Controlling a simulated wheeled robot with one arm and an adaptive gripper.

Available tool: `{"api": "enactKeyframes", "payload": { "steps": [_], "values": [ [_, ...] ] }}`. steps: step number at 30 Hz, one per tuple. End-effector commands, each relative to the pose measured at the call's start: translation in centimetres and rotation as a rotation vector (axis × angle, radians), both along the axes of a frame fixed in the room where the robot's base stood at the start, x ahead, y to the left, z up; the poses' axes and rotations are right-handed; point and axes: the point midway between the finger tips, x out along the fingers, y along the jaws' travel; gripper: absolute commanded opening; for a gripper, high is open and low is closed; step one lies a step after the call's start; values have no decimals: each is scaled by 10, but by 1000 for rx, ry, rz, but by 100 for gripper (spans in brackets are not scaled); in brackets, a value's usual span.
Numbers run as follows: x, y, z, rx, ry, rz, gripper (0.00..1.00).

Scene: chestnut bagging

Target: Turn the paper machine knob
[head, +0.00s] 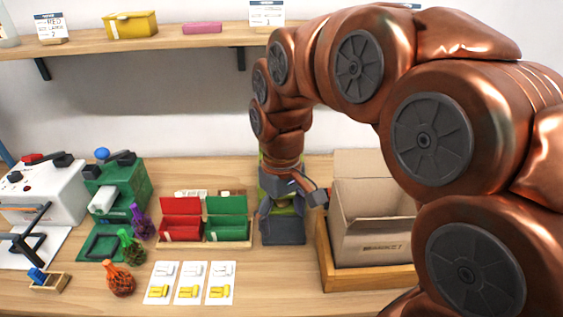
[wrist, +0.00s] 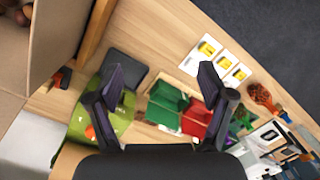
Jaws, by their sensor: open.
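A green machine (head: 122,187) with a blue knob (head: 102,153) and a white cylinder stands at the left in the head view. An olive-green machine (wrist: 82,123) with a dark plate (wrist: 125,68) and an orange spot (wrist: 90,131) shows at the left in the wrist view. In the head view my gripper mostly hides it, and its grey base (head: 283,232) shows below. No label tells which is the paper machine. My gripper (wrist: 158,76) is open and empty, its fingers apart, above the table beside the olive machine. I cannot tell whether it touches the machine.
A cardboard box (head: 375,240) in a wooden tray stands right of my gripper. Red (head: 181,219) and green (head: 227,219) boxes sit to its left. Net bags, several cards (head: 190,283) and a white machine (head: 40,192) lie further left. A shelf (head: 150,40) runs above.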

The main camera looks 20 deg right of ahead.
Motion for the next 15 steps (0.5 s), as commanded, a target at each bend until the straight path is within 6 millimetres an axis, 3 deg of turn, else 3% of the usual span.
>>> {"api": "enactKeyframes", "payload": {
  "steps": [1,15],
  "values": [
    [17,-2,3,5,-5,11,80],
    [150,-42,9,22,-59,112,80]
  ]
}}
